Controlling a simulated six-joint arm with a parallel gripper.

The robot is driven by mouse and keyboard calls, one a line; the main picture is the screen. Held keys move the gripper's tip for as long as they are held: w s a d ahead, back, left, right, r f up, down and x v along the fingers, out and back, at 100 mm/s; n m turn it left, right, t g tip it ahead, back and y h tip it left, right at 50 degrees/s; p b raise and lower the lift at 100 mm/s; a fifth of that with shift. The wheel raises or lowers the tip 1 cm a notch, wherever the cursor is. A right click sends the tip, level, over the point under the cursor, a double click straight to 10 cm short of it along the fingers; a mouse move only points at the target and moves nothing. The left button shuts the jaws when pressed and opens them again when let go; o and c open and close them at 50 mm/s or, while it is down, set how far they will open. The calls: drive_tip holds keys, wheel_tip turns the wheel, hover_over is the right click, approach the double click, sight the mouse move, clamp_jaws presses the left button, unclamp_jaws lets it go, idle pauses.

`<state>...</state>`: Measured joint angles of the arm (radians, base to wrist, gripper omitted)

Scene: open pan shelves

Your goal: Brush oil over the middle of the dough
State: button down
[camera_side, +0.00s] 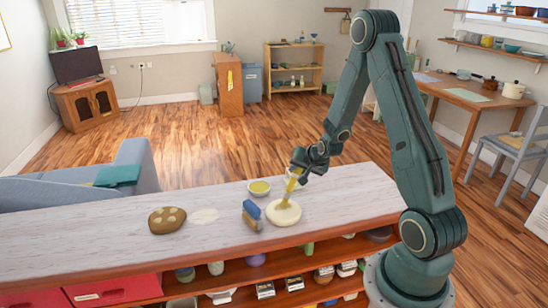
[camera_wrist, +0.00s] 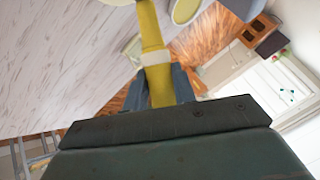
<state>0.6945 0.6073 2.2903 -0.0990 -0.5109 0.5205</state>
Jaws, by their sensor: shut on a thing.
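The pale round dough (camera_side: 284,216) lies on the counter in the side view. My gripper (camera_side: 298,169) is above it, shut on a yellow brush (camera_side: 290,187). The brush slants down, and its lower end meets the dough near the middle; whether it presses on it is too small to tell. A bowl of yellow oil (camera_side: 259,187) stands behind and left of the dough. In the wrist view the yellow brush (camera_wrist: 149,32) runs up from between my gripper's fingers (camera_wrist: 162,84). It partly hides a pale round thing there, which I cannot identify for certain.
A blue-handled tool (camera_side: 251,212) lies close to the left of the dough. A pale flat patch (camera_side: 204,216) and a brown spotted loaf (camera_side: 167,220) are further left. The whitish counter (camera_side: 345,205) is clear to the right. Shelves with several items are below.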

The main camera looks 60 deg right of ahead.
drive_tip(key=shift+w+a, duration=0.35)
drive_tip(key=shift+w, duration=0.35)
drive_tip(key=shift+w+a, duration=0.35)
drive_tip(key=shift+w, duration=0.3)
drive_tip(key=shift+s+a, duration=0.1)
drive_tip(key=shift+s, duration=0.05)
drive_tip(key=shift+s+a, duration=0.75)
drive_tip(key=shift+s, duration=0.2)
drive_tip(key=shift+s+d, duration=0.45)
drive_tip(key=shift+s, duration=0.3)
drive_tip(key=shift+s+d, duration=0.4)
drive_tip(key=shift+s, duration=0.3)
drive_tip(key=shift+w+a, duration=0.1)
drive_tip(key=shift+w, duration=0.1)
